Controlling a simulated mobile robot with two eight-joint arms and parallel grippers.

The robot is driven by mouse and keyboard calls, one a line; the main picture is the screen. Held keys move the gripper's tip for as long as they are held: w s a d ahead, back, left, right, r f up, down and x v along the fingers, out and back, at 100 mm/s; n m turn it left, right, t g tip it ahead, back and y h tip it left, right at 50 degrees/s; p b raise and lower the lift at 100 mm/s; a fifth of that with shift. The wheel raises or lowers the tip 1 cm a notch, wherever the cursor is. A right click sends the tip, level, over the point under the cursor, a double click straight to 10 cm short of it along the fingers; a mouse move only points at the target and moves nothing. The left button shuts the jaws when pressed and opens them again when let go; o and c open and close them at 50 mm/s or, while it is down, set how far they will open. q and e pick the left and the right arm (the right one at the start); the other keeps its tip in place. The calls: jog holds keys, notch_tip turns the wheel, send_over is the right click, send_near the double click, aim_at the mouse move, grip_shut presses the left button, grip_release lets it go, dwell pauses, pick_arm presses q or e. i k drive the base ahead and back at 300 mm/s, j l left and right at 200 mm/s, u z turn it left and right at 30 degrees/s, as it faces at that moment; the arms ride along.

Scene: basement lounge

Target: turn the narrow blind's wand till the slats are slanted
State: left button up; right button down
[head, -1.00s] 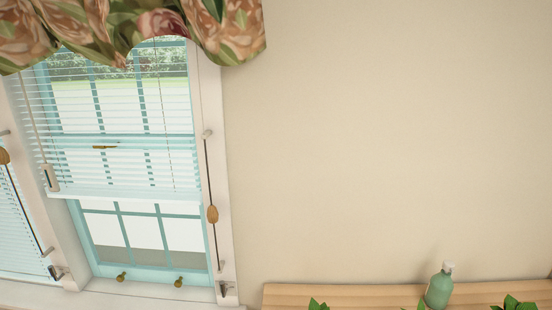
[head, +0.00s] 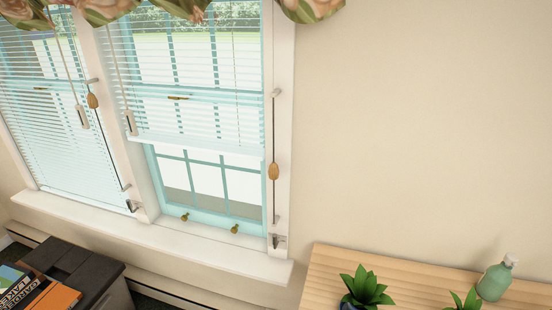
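Two white slatted blinds hang side by side in the window. The left blind (head: 60,145) reaches down close to the sill, and its top is out of view. I cannot tell for sure which is the narrow one. A thin wand with a pale handle (head: 83,117) hangs at the left blind's right side. A similar wand with a pale handle (head: 130,123) hangs at the right blind's left edge. The slats show as thin lines with the panes visible between them. Neither gripper is in view.
The white sill (head: 190,245) is bare. A dark cabinet (head: 90,262) with books stands below left; a wooden top (head: 325,268) with plants and a green bottle (head: 493,282) is at right.

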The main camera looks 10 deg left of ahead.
aim_at(129, 119)
jog(key=u, duration=1.5)
